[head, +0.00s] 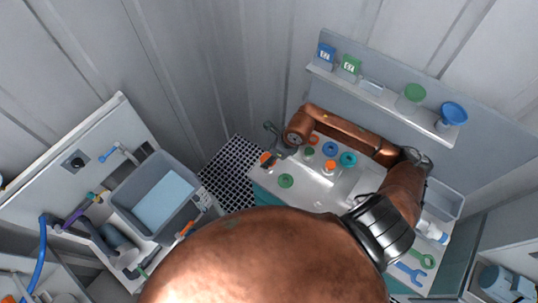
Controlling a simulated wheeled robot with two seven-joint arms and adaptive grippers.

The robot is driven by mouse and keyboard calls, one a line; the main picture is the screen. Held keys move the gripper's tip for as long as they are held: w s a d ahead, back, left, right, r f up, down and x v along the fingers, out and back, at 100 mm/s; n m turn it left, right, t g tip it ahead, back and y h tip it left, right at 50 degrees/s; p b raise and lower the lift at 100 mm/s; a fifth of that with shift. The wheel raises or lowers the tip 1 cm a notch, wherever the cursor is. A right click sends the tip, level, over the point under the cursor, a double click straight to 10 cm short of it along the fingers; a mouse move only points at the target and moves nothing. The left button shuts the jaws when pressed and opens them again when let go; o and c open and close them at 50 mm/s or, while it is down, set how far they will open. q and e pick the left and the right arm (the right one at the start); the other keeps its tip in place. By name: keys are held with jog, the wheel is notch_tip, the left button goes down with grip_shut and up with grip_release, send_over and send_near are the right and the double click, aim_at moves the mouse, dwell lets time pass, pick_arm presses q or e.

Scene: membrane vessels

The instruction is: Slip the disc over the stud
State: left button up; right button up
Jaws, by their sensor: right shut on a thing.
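My right gripper (270,148) is at the left end of the bench, its dark fingers small in the head view. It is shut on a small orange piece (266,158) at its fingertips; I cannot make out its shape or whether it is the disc. A green ring (286,181) lies nearer. I cannot tell which piece is the stud. My left gripper is not in view.
The grey bench top (312,188) has some free room around the rings. A back shelf (385,99) carries blue and green items. A clear tray (443,202) and wrenches (412,273) are at the right. A grey sink (150,178) stands left, past a dark grate (230,175).

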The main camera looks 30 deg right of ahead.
aim_at(269, 169)
jog(key=shift+f+b, duration=1.2)
jog(key=shift+f, duration=1.3)
jog(key=shift+f+b, duration=0.8)
jog(key=shift+f, duration=0.15)
jog(key=shift+s+f+b, duration=0.1)
jog(key=shift+f+b, duration=0.15)
jog(key=shift+b, duration=0.05)
jog(key=o, duration=1.3)
jog(key=shift+c, duration=0.2)
jog(key=shift+r, duration=0.2)
jog(key=v, duration=1.1)
jog(key=shift+r, duration=0.35)
